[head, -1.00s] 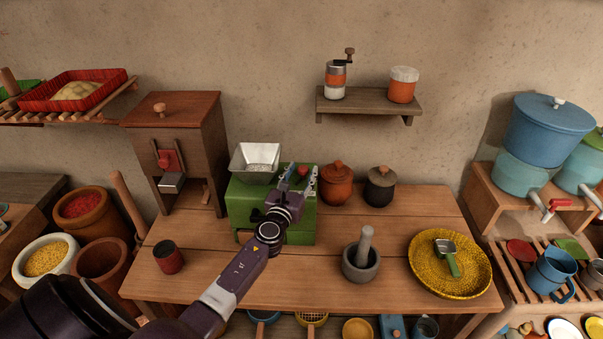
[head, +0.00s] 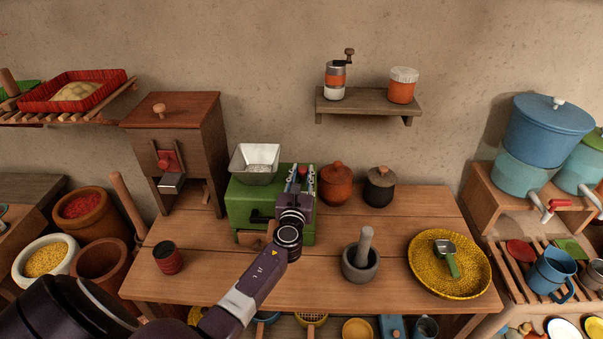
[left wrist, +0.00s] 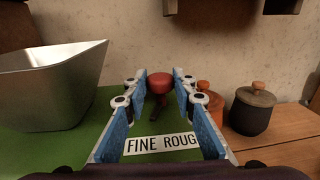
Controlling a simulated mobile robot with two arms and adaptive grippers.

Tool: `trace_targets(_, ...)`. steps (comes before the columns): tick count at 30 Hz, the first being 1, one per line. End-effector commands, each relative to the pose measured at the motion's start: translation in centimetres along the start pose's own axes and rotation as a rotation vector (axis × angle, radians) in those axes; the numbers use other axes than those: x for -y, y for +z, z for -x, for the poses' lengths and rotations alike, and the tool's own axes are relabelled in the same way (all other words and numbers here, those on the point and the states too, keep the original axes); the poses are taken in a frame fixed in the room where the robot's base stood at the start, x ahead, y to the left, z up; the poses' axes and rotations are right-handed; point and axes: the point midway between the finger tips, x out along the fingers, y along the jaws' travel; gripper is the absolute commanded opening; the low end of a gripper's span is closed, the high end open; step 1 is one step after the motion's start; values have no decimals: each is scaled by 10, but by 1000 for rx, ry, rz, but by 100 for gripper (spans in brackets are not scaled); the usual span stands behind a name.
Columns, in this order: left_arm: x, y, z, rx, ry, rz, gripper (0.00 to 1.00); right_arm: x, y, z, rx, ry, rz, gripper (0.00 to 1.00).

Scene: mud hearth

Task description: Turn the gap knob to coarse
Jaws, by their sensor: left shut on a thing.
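The green mill (head: 243,205) stands on the wooden table with a metal hopper (head: 257,165) on top. Its red gap knob (left wrist: 160,82) sits on the green top, with a dark stem or pointer below it. A white label (left wrist: 160,143) on the mill reads "FINE ROUG", its right end hidden by a finger. My left gripper (left wrist: 160,80) is shut on the red knob, the blue-padded fingers on either side of it. In the head view the left gripper (head: 302,183) is over the mill's right side and mostly covers the knob. My right gripper is not in view.
Behind and right of the mill stand an orange jar (head: 336,186) and a dark jar (head: 380,188). A mortar (head: 360,264) and a yellow woven tray (head: 430,283) are further right. A wall shelf (head: 345,104) hangs above.

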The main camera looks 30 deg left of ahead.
Motion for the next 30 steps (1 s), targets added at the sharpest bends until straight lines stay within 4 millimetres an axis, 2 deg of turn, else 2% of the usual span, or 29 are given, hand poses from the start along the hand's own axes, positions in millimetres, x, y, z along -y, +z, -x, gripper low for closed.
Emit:
trace_targets(8, 8, -5, -1, -1, 250, 5, 0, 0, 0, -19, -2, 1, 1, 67)
trace_targets(21, 13, -8, -5, 3, 642, 3, 0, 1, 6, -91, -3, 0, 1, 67)
trace_targets(30, 13, -5, -6, 1, 808, 0, 0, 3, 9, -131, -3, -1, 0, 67)
